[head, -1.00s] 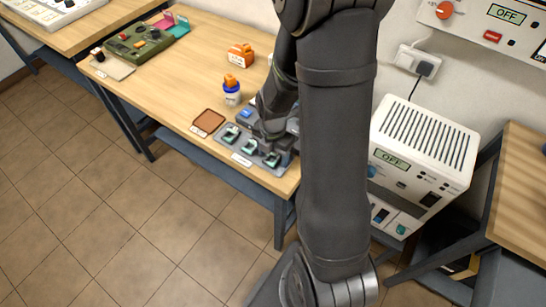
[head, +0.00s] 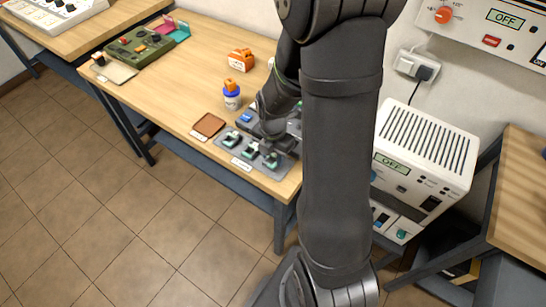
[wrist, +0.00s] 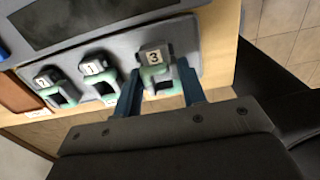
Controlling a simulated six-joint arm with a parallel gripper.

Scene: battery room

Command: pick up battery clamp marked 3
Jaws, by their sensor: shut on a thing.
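The battery clamp marked 3 (wrist: 155,57) is grey on top with a pale green body. It stands between the two blue fingers of my gripper (wrist: 160,74) in the wrist view, and the gripper is shut on it. In the head view the clamp (head: 271,161) is the rightmost of the row, with my gripper (head: 273,143) at it. I cannot tell whether it is clear of its grey tray (wrist: 203,65). The clamp marked 1 (wrist: 95,67) and one that looks marked 2 (wrist: 45,79) stand to its left, apart from the fingers.
A brown pad (head: 208,124) lies left of the tray. A blue and white bottle with an orange top (head: 232,96) and an orange box (head: 240,59) stand behind on the wooden table (head: 190,85). A white power unit (head: 422,150) is to the right.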

